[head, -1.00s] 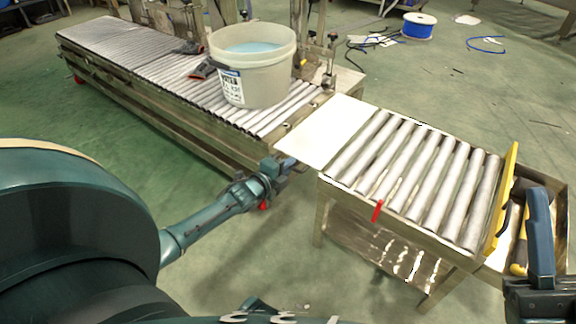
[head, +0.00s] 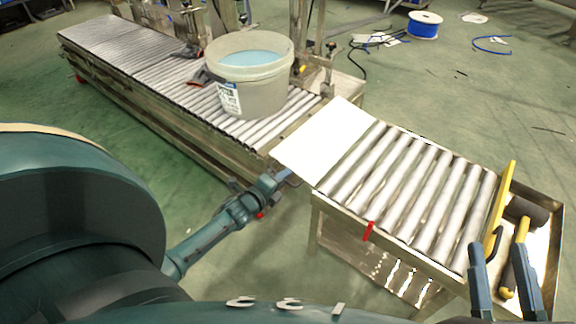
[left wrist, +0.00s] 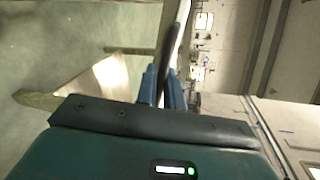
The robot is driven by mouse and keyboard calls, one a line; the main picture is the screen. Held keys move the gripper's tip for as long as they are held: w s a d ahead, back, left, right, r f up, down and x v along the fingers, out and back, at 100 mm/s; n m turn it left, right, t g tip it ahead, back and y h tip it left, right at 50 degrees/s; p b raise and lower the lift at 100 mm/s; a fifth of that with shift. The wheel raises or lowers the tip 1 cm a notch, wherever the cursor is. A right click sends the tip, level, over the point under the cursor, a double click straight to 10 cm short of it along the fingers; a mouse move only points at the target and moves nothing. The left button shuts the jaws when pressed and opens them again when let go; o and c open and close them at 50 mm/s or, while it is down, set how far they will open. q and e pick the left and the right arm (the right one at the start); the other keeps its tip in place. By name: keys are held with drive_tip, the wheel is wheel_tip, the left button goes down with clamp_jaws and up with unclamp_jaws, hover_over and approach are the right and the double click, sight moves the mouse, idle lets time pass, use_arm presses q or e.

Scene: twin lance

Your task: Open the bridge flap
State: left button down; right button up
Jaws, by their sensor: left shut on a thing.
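The bridge flap (head: 322,143) is a pale flat plate between the long roller conveyor (head: 130,62) and the short roller table (head: 400,185). It lies about level; I cannot tell whether it is slightly raised. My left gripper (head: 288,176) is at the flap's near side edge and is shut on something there. In the left wrist view a dark narrow piece (left wrist: 170,52) shows between the blue fingers (left wrist: 163,88); I cannot tell exactly which part it is. My right gripper (head: 499,240) has its two fingers apart, beside the yellow bar at the table's right end.
A white bucket (head: 262,98) stands on the conveyor near the flap. A red lever (head: 369,231) is on the table's near side. The yellow bar (head: 503,205) and a tray with a dark and yellow tool (head: 525,212) are at the right. Floor left of the table is clear.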

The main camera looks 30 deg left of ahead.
use_arm(q)
drive_tip(key=shift+d+r+m, duration=0.2)
drive_tip(key=shift+r+m, duration=0.2)
drive_tip(key=shift+r, duration=0.2)
use_arm(e)
drive_tip(key=shift+s+f+m+h, duration=0.3)
drive_tip(key=shift+s+f, duration=0.1)
drive_tip(key=shift+f, duration=0.1)
use_arm(q)
drive_tip(key=c, duration=1.7)
unclamp_jaws()
drive_tip(key=shift+y, duration=0.3)
drive_tip(key=shift+s+r, duration=0.1)
drive_tip(key=shift+s, duration=0.1)
drive_tip(key=p+v, duration=0.5)
drive_tip(key=v, duration=0.7)
drive_tip(key=shift+s, duration=0.45)
use_arm(e)
drive_tip(key=shift+s+d+n+g+h, duration=0.1)
drive_tip(key=shift+d+n+g+h, duration=0.3)
drive_tip(key=shift+d+h, duration=0.1)
